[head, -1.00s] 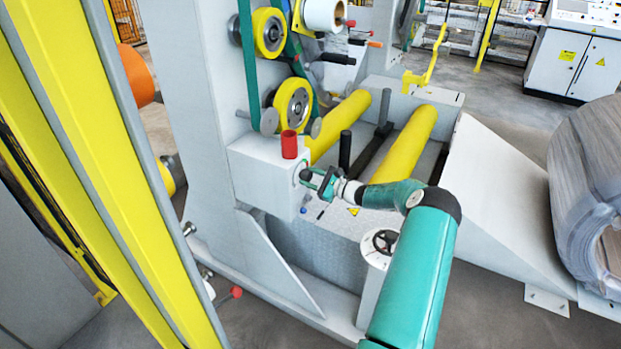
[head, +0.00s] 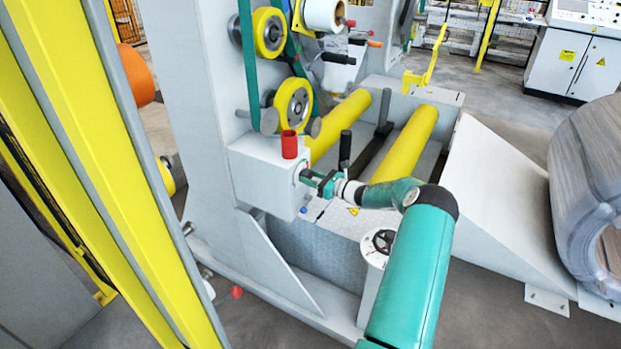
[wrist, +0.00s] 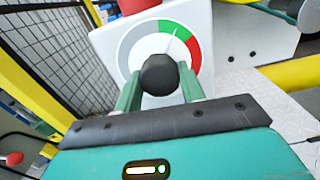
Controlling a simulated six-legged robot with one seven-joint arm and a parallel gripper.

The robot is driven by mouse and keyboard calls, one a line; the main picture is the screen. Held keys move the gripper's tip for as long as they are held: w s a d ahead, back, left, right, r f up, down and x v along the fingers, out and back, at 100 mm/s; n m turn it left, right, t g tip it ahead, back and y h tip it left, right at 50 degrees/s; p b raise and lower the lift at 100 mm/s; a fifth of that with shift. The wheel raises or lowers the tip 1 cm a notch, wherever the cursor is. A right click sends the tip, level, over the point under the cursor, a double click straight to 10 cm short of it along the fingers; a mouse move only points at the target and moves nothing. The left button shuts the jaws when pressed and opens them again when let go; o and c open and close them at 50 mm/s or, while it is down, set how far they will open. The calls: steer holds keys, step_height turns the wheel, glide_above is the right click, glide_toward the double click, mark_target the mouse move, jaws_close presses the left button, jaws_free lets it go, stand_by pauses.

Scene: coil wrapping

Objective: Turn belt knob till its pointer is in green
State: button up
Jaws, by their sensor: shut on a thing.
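The belt knob (wrist: 160,76) is a dark round knob at the centre of a dial (wrist: 130,54) on a white box. The dial has a grey arc on the left, a green arc (wrist: 166,28) at the top right and a red arc on the right. A thin pale pointer line (wrist: 175,36) runs up and right from the knob and lies over the green arc. My gripper (wrist: 161,86) is shut on the knob, one finger on each side. In the head view, my gripper (head: 316,180) is at the box's right face and hides most of the dial.
A red cylinder (head: 289,144) stands on top of the white box (head: 262,175). Yellow rollers (head: 408,146) and a black upright handle (head: 345,148) are just beyond my gripper. A large coil (head: 590,190) lies at the right.

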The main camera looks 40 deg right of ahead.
stand_by(0.3)
steer(key=o, duration=1)
steer(key=v, duration=1.4)
